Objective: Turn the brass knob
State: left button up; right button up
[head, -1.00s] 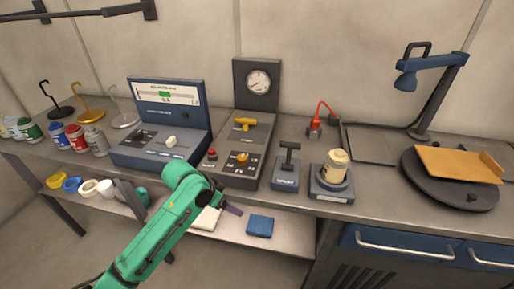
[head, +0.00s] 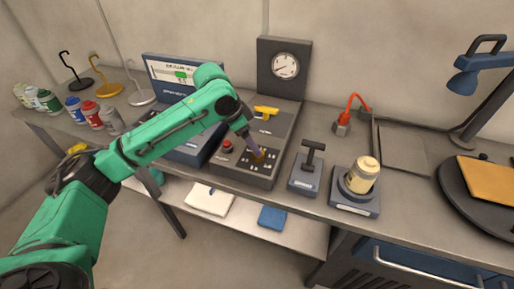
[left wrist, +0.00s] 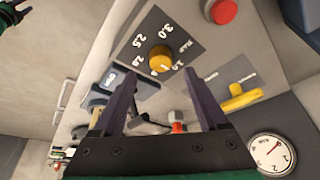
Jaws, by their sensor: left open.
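The brass knob (head: 260,154) sits on the dark dial plate of the grey gauge panel (head: 262,180), partly hidden by my left gripper in the head view. In the left wrist view the round knob (left wrist: 160,58) shows whole, with printed numbers around it. My left gripper (head: 255,148) points down at the knob. In the left wrist view its dark fingers (left wrist: 164,85) are spread apart with nothing held between them, and the knob appears just beyond, between the tips. Contact cannot be told. My right gripper is not in view.
A red button (head: 227,146) and a yellow lever (head: 266,111) are close to the knob on the same panel. A round gauge (head: 285,66) stands behind. A black T-handle (head: 309,160) and a cream cylinder (head: 364,172) stand to the right.

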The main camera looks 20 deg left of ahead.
pick_arm(q)
jog(key=x, duration=0.4)
jog(key=shift+w+d+f, duration=0.1)
jog(key=shift+w+f, duration=0.1)
jog(key=shift+f, duration=0.3)
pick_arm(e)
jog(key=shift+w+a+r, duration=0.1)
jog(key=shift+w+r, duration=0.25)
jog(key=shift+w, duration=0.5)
